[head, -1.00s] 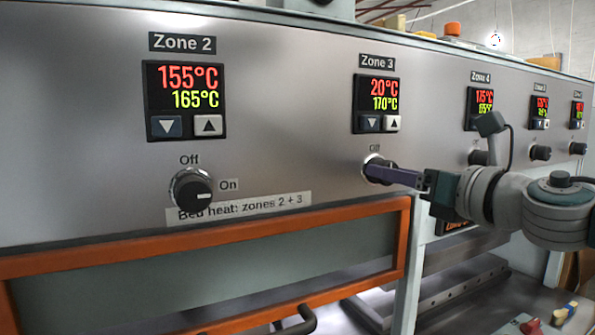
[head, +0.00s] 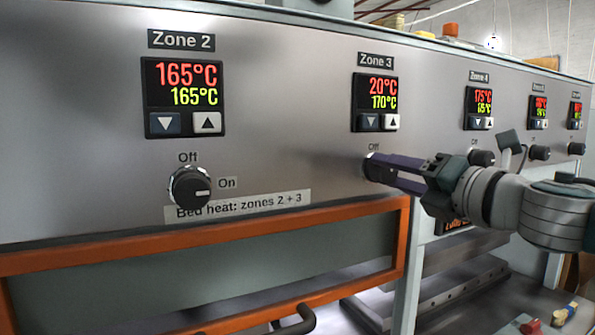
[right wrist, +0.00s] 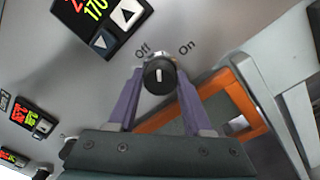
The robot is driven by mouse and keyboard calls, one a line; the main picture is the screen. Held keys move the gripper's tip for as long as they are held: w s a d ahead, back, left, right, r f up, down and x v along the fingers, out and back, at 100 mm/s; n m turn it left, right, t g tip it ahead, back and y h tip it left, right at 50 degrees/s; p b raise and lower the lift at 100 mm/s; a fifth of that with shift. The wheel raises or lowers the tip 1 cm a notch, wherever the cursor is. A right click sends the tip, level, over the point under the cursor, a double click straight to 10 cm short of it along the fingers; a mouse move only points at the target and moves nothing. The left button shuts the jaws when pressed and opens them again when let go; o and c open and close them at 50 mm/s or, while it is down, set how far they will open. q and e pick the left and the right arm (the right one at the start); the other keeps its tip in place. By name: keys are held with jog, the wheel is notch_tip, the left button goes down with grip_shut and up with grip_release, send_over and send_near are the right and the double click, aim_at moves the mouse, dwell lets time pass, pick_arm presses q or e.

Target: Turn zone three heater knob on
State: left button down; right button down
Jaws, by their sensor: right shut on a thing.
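The zone three heater knob (right wrist: 160,78) is black with a white pointer line. In the right wrist view it sits between the two purple fingers of my right gripper (head: 380,169), which is shut on it. The pointer line looks roughly midway between the "Off" label (right wrist: 142,47) and the "On" label (right wrist: 186,48). In the head view the fingers mostly hide the knob. The Zone 3 display (head: 377,102) above it reads 20°C in red and 170°C in green. My left gripper is not in view.
More displays and knobs run to the right. An orange frame (head: 230,232) lies below the panel, with a dark handle (head: 297,322) lower down.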

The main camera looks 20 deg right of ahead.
jog(key=m, duration=0.5)
jog(key=shift+d, duration=0.1)
jog(key=m+p, duration=0.1)
jog(key=m, duration=0.2)
jog(key=shift+f+m, duration=0.1)
jog(key=shift+m, duration=0.3)
jog(key=shift+m+h, duration=0.4)
jog(key=shift+m, duration=0.4)
jog(key=shift+c, duration=1.7)
grip_release()
